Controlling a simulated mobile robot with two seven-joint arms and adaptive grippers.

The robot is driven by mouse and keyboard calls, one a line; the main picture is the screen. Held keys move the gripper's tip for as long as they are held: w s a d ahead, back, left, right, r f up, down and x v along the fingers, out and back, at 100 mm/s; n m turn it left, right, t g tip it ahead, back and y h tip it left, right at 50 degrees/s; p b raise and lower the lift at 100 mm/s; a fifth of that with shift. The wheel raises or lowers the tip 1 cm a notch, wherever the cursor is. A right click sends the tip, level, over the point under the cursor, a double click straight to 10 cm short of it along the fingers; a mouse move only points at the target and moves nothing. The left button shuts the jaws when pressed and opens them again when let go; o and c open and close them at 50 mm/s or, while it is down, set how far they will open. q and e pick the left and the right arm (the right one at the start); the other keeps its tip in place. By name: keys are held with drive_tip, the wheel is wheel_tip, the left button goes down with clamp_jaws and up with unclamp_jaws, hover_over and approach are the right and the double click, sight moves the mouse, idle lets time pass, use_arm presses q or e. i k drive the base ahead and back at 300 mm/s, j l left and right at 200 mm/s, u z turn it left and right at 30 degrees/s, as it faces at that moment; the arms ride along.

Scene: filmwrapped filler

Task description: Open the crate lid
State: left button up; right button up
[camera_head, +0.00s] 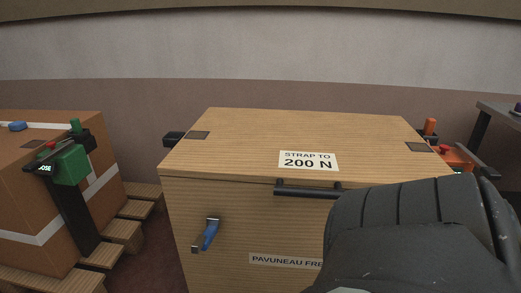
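The wooden crate (245,220) stands in the middle of the head view. Its lid (240,140) lies flat and looks shut, with a label reading "STRAP TO 200 N" (307,161). A black bar handle (305,190) runs along the lid's front edge; its right end meets the outline of my arm. A blue-handled latch (208,234) is on the crate's front left; I cannot tell whether it is fastened. A large dark grey link of my arm covers the crate's front right, hiding anything there. Neither gripper's fingers show.
A cardboard box (85,205) with white straps and a green tool (70,165) sits on a wooden pallet (135,210) at left. An orange device (456,158) is beside the crate's right side. A grey table (500,112) stands at far right.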

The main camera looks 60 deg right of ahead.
sight(340, 151)
drive_tip(key=z, duration=2.2)
drive_tip(key=k+j+z, duration=0.1)
drive_tip(key=j+z, duration=0.15)
drive_tip(key=k+j+z, duration=0.25)
drive_tip(key=i+j, duration=0.05)
drive_tip(key=i, duration=0.05)
